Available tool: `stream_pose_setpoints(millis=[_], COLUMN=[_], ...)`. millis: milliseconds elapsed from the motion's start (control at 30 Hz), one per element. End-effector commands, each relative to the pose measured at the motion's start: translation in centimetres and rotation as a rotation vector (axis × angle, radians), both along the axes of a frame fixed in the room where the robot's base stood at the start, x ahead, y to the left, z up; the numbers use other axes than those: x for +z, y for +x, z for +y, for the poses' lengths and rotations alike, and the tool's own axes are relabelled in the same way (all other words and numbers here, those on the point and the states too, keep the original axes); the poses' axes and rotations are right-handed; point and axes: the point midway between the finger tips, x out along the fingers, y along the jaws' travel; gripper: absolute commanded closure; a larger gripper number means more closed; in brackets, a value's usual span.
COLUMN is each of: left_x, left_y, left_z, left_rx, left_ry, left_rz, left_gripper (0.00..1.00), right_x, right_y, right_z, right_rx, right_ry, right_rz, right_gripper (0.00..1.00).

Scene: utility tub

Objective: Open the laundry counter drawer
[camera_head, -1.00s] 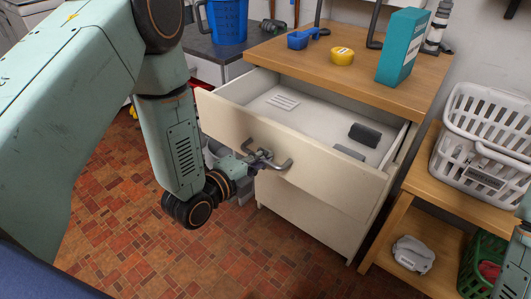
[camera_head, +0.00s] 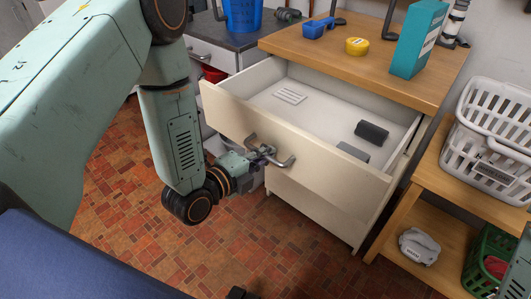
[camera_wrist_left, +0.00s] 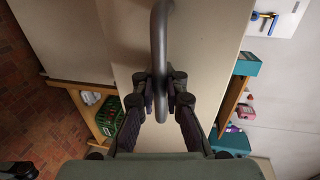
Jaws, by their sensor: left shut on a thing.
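The laundry counter drawer (camera_head: 300,146) is cream, pulled well out from under the wooden counter top (camera_head: 365,45). Its inside shows a white slotted piece (camera_head: 290,96), a dark roll (camera_head: 371,133) and a flat grey piece (camera_head: 352,151). The drawer's grey bar handle (camera_head: 283,161) is on its front. My left gripper (camera_head: 262,152) is shut on this handle. In the left wrist view the fingers (camera_wrist_left: 160,95) close around the handle bar (camera_wrist_left: 158,40). My right gripper is not clearly in view; only a bit of arm shows at the right edge.
On the counter stand a blue scoop (camera_head: 316,28), a yellow tin (camera_head: 357,46) and a teal box (camera_head: 418,38). A white laundry basket (camera_head: 490,130) sits on a wooden shelf at right, with a grey-white item (camera_head: 419,246) and green basket (camera_head: 490,258) below. Tiled floor is open in front.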

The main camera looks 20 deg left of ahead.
Motion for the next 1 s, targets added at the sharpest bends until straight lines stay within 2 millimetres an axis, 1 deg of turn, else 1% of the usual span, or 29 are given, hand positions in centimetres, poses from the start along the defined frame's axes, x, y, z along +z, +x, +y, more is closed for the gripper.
stream_pose_setpoints(millis=[33, 67, 100, 333, 633, 733, 833, 1000], left_x=[0.4, 0.4, 0.4, 0.2, 0.1, 0.1, 0.2, 0.8], left_y=[0.2, 0.2, 0.2, 0.0, -0.1, -0.4, -1.3, -3.7], left_z=[0.1, 0.1, 0.1, 0.1, 0.1, 0.2, 0.7, 1.6], left_rx=[0.003, 0.003, 0.003, 0.002, 0.001, 0.002, 0.005, 0.007], left_ry=[-0.002, -0.002, -0.002, -0.001, 0.000, -0.001, -0.001, -0.003], left_rz=[-0.012, -0.012, -0.011, -0.005, -0.002, 0.000, 0.003, 0.003], left_gripper=[1.00, 0.90, 0.87, 0.67, 0.66, 0.66, 0.66, 0.66], right_x=[0.0, 0.0, 0.0, 0.0, 0.0, 0.0, 0.0, 0.0], right_y=[0.0, 0.0, 0.0, 0.0, 0.0, 0.0, 0.0, 0.0], right_z=[0.0, 0.0, 0.0, 0.0, 0.0, 0.0, 0.0, 0.0], right_rx=[0.000, 0.000, 0.000, 0.000, 0.000, 0.000, 0.000, 0.000], right_ry=[0.000, 0.000, 0.000, 0.000, 0.000, 0.000, 0.000, 0.000], right_rz=[0.000, 0.000, 0.000, 0.000, 0.000, 0.000, 0.000, 0.000], right_gripper=[0.60, 0.60, 0.60, 0.60, 0.60, 0.60, 0.60, 0.60])
